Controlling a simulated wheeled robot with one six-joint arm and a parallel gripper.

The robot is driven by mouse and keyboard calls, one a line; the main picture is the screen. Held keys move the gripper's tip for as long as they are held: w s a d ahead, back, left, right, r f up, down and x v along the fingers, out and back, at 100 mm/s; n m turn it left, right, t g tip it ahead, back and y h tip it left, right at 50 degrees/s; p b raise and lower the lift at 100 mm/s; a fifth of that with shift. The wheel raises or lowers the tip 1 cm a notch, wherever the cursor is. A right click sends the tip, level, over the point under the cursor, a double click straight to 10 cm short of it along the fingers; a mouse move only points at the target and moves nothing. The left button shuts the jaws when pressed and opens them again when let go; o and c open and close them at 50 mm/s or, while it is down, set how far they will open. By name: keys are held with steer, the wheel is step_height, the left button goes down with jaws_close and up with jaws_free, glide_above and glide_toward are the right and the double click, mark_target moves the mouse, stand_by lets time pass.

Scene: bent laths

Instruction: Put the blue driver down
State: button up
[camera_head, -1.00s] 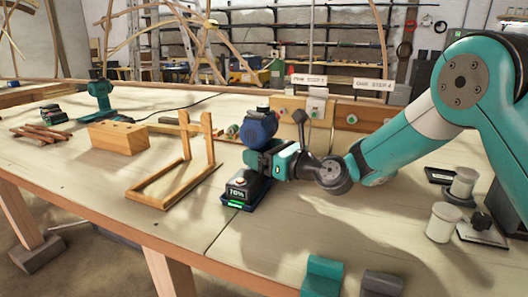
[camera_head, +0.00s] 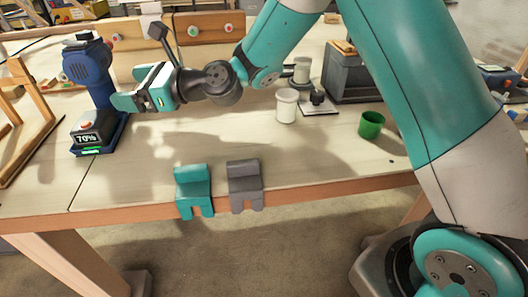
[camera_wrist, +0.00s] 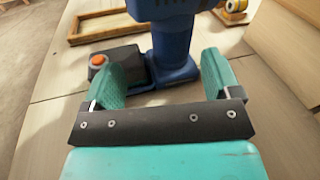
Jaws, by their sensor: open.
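The blue driver (camera_head: 88,68) stands upright on the table (camera_head: 150,165) at the left of the head view, on its dark base with a lit 70% display. My gripper (camera_head: 122,101) is just right of its handle, with the teal fingers pointing left at it. In the wrist view the driver (camera_wrist: 172,42) shows ahead, its handle between the open fingers (camera_wrist: 158,72) with gaps on both sides. An orange button (camera_wrist: 98,60) shows on the base. The driver's top is cut off in the wrist view.
A wooden frame (camera_head: 22,125) stands left of the driver. A teal bracket (camera_head: 193,186) and a grey bracket (camera_head: 244,180) sit at the front edge. A white canister (camera_head: 287,106), a green cup (camera_head: 371,125) and a grey box (camera_head: 350,80) stand right.

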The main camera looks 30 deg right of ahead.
steer(key=s+d+n+g+h, duration=0.2)
steer(key=s+d+n, duration=0.1)
steer(key=s+n, duration=0.4)
steer(key=s+d+n+g+h, duration=0.2)
steer(key=s+d+n+h, duration=0.1)
steer(key=s+n, duration=0.5)
steer(key=s+d+n+g+h, duration=0.2)
steer(key=s+n+g, duration=0.1)
steer(key=s+n, duration=0.4)
steer(key=shift+s+d+r+n+h, duration=0.3)
steer(key=shift+s+d+n, duration=0.1)
steer(key=shift+s, duration=0.1)
steer(key=s+d+f+n+g+h, duration=0.1)
steer(key=s+d+n+g+h, duration=0.1)
steer(key=s+d+n, duration=0.4)
steer(key=s+h, duration=0.1)
steer(key=s, duration=0.1)
steer(key=shift+s+d+f+n, duration=0.3)
steer(key=shift+s+d+f, duration=0.05)
steer(key=shift+s+f, duration=0.05)
step_height(320, 180, up, 14)
steer(key=p, duration=1.4)
steer(key=shift+r, duration=0.2)
steer(key=shift+c, duration=0.2)
